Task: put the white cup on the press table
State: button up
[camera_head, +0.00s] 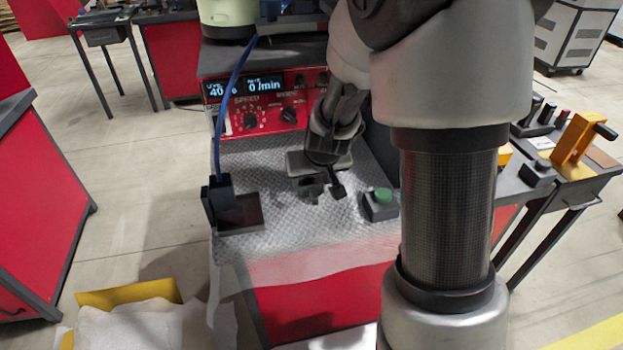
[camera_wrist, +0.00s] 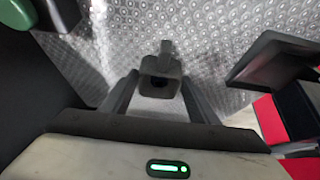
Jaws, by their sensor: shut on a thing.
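My gripper (camera_head: 322,188) is low over the patterned metal top of the red feeder bench. In the wrist view, its two dark fingers (camera_wrist: 160,88) are closed on a small grey piece (camera_wrist: 161,66) with a dark round hole and a narrow tab. Whether the piece touches the metal top is unclear. I cannot make out a white cup in either view. A dark table at the right carries an orange lever press (camera_head: 578,138); it may be the press table, and my arm hides part of it.
A green button on a grey box (camera_head: 380,207) stands right of my gripper. A dark block with a blue cable (camera_head: 236,211) stands left. The red control panel (camera_head: 262,102) is behind. White sheeting and a yellow-edged box (camera_head: 130,296) lie at lower left.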

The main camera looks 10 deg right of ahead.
jog(key=o, duration=1.2)
jog(key=shift+c, duration=0.2)
jog(key=shift+r+p, duration=0.3)
jog(key=shift+p, duration=0.2)
jog(key=s+a+f+p+v, duration=0.1)
jog(key=p+v, duration=0.4)
jog(key=v, duration=1.7)
jog(key=s+r, duration=0.6)
jog(key=s, duration=0.6)
jog(key=shift+s+d+r, duration=0.2)
jog(key=shift+s+r, duration=0.1)
